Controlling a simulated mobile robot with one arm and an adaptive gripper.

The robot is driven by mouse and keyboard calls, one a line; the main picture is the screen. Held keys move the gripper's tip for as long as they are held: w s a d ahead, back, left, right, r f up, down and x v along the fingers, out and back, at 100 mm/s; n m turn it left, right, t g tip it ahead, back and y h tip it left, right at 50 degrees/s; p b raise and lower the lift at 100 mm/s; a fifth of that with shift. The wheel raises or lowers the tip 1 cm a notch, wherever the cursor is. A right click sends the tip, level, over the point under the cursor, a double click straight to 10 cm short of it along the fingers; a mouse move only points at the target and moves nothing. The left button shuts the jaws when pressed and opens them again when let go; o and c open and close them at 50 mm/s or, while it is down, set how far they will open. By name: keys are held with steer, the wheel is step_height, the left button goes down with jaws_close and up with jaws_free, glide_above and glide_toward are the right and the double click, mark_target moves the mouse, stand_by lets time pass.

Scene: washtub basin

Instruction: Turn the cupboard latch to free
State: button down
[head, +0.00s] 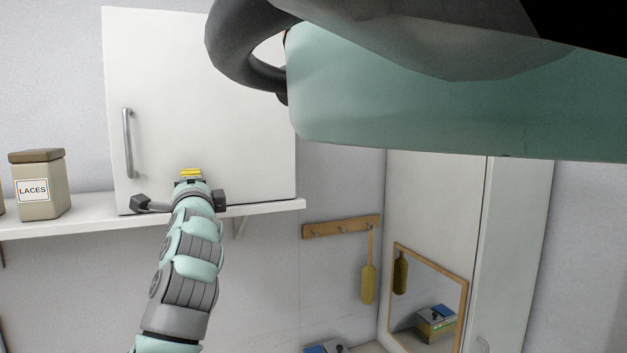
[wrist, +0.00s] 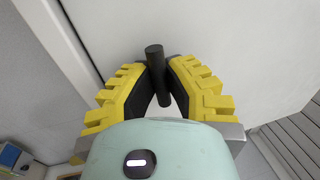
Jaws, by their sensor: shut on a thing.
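The white cupboard (head: 215,110) stands on a wall shelf in the head view, its door closed and a grey bar handle (head: 127,142) at the left. My gripper (head: 190,173) is at the lower part of the door, seen from behind. In the wrist view my gripper (wrist: 159,92) has its yellow ridged fingers on both sides of a dark rod, the latch (wrist: 155,58), in front of the white door face (wrist: 225,35). The fingers are shut on it. The latch's base is hidden, and in the head view my gripper and arm cover it.
A jar labelled LACES (head: 42,187) stands on the shelf (head: 70,227) left of the cupboard. A peg rail (head: 341,227) with a hanging yellow paddle (head: 368,283) and a framed mirror (head: 425,300) are at the lower right. My own body parts cover the upper right of the head view.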

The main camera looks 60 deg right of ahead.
steer(key=shift+d+f, duration=0.1)
steer(key=shift+f, duration=0.05)
steer(key=c, duration=0.9)
jaws_free()
steer(key=shift+c, duration=0.2)
steer(key=shift+s, duration=0.1)
steer(key=v, duration=1.2)
